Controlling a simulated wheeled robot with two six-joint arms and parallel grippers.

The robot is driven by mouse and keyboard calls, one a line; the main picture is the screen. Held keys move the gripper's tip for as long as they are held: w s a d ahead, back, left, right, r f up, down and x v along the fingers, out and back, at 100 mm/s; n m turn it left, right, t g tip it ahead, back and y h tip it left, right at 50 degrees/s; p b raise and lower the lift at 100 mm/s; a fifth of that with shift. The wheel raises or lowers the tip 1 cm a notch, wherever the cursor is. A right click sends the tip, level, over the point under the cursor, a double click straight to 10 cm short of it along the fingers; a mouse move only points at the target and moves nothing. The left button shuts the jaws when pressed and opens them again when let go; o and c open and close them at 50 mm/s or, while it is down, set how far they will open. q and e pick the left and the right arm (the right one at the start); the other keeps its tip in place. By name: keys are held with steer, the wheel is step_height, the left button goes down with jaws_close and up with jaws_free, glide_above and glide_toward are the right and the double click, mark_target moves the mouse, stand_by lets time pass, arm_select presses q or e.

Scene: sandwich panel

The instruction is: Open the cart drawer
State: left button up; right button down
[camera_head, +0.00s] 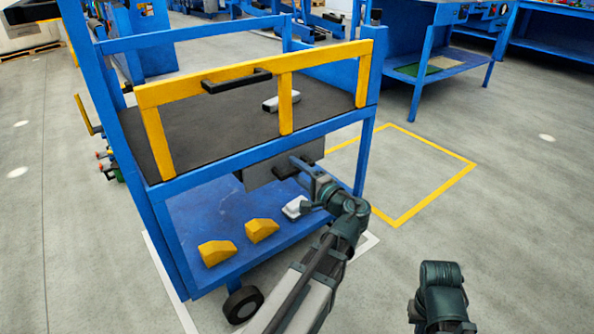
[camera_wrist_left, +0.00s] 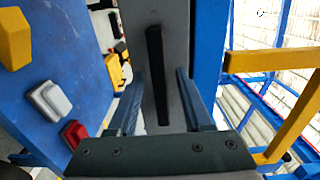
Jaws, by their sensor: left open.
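The blue cart (camera_head: 240,150) stands in front of me. Its grey drawer (camera_head: 258,176) hangs below the upper shelf, partly hidden by my left gripper (camera_head: 303,172). In the left wrist view, the grey drawer front (camera_wrist_left: 180,30) carries a long black handle (camera_wrist_left: 155,60). My left gripper (camera_wrist_left: 158,88) is open, with one finger on each side of the handle. I cannot tell whether the fingers touch it. How far the drawer stands out is hard to tell. Part of my right arm (camera_head: 441,290) shows at the lower right; its gripper is not visible.
A yellow gate (camera_head: 284,103) with a black handle (camera_head: 236,79) fronts the upper shelf. Yellow blocks (camera_head: 217,252) and a white item (camera_head: 295,207) lie on the lower shelf; a red item (camera_wrist_left: 74,133) shows in the wrist view. Floor right of the cart is clear.

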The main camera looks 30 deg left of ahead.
arm_select(q)
steer(key=shift+c, duration=0.3)
jaws_close()
stand_by(1.1)
